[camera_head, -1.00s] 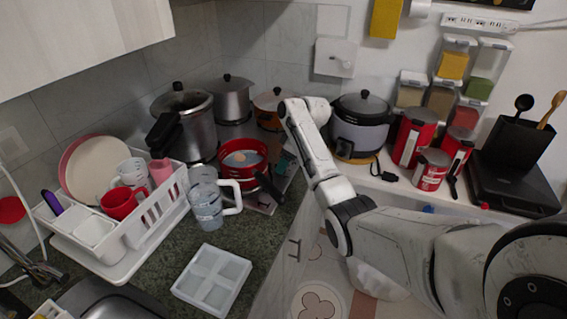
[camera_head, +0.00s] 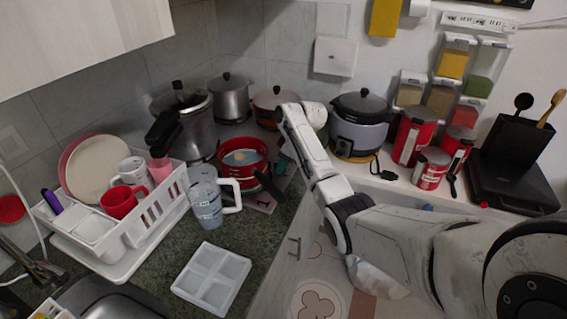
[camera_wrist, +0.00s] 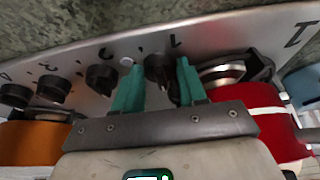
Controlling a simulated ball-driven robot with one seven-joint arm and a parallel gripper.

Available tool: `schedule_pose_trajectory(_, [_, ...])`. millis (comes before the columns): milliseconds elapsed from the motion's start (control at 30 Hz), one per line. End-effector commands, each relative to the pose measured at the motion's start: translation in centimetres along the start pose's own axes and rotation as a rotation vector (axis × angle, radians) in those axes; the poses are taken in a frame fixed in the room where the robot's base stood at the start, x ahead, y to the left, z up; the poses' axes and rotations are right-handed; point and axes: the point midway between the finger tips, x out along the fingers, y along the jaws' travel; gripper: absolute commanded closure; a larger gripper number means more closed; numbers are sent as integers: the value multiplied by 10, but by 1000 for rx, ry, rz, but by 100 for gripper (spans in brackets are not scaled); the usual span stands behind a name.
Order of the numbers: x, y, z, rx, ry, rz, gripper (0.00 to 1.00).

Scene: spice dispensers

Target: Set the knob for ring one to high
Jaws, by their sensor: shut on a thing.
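In the wrist view my gripper (camera_wrist: 158,88) has its two green fingers on either side of a dark knob (camera_wrist: 160,68) on the grey stove panel (camera_wrist: 215,42). The mark beside this knob looks like a 1. The gripper is shut on the knob, whose lower part is partly hidden by the fingers. How far the knob is turned cannot be told. Other dark knobs sit to the left, the nearest one (camera_wrist: 100,78) clear of the fingers.
In the head view a red pan (camera_head: 242,158) and an orange pot (camera_head: 276,104) stand by the stove. A rice cooker (camera_head: 358,125) is right of my arm. A jug (camera_head: 206,200), dish rack (camera_head: 130,245) and white tray (camera_head: 212,278) occupy the left counter.

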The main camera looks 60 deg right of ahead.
Motion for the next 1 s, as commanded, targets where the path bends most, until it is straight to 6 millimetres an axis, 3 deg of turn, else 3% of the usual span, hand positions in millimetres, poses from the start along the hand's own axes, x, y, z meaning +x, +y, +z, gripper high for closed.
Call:
schedule_pose_trajectory(100, [0,0,0,0,0,0,89])
schedule_pose_trajectory(433, [-2,-2,-1,57,0,24,89])
schedule_pose_trajectory(1000, [-1,-7,-2,423,0,175,89])
